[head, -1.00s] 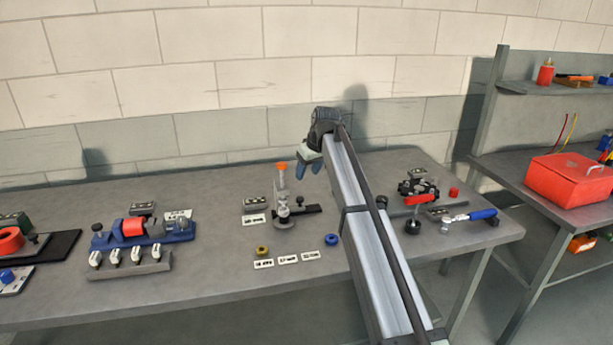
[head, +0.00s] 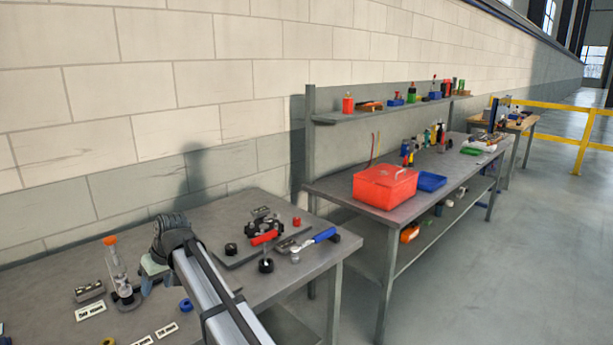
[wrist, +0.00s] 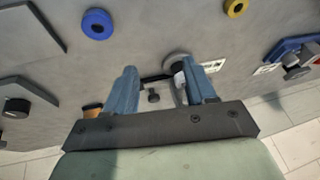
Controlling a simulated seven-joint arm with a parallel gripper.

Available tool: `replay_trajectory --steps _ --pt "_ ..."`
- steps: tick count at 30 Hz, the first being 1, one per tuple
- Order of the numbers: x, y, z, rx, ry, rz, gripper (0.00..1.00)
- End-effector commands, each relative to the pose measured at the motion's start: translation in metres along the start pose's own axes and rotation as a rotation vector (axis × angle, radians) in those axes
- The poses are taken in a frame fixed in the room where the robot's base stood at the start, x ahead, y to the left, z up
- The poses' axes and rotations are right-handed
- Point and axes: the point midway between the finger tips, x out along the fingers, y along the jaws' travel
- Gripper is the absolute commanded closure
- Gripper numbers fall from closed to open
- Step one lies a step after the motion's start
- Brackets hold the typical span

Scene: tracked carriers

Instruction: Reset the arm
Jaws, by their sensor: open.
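My gripper (head: 150,278) is at the left of the head view, above the grey bench (head: 225,215), just right of the orange-topped clear column fixture (head: 118,272). In the wrist view, the two blue fingers of my gripper (wrist: 163,84) are apart with nothing held between them. Part of a fixture with a dark knob shows beyond the fingers. An orange piece (wrist: 92,110) shows beside the left finger. The fingertips are small and partly hidden by the arm in the head view.
A blue ring (wrist: 97,24) and a yellow ring (wrist: 236,8) lie on the bench. A black-and-red fixture (head: 264,232) and a blue-handled tool (head: 318,238) are right of my arm. A red box (head: 385,186) stands on another bench. The wall is behind.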

Motion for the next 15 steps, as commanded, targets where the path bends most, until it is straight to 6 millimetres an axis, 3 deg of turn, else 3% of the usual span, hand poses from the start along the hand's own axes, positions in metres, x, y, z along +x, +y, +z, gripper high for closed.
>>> replay_trajectory --steps 1,3,10,13,15 --pt "0.003 -0.008 0.042 0.05 0.001 -0.014 0.45" --pt "0.007 -0.014 0.075 0.12 0.002 -0.031 0.45" --pt "0.015 -0.031 0.157 0.301 0.003 -0.076 0.45" --pt "0.022 -0.03 0.189 0.371 -0.006 -0.083 0.45" --pt "0.031 -0.022 0.2 0.398 -0.018 -0.078 0.45"
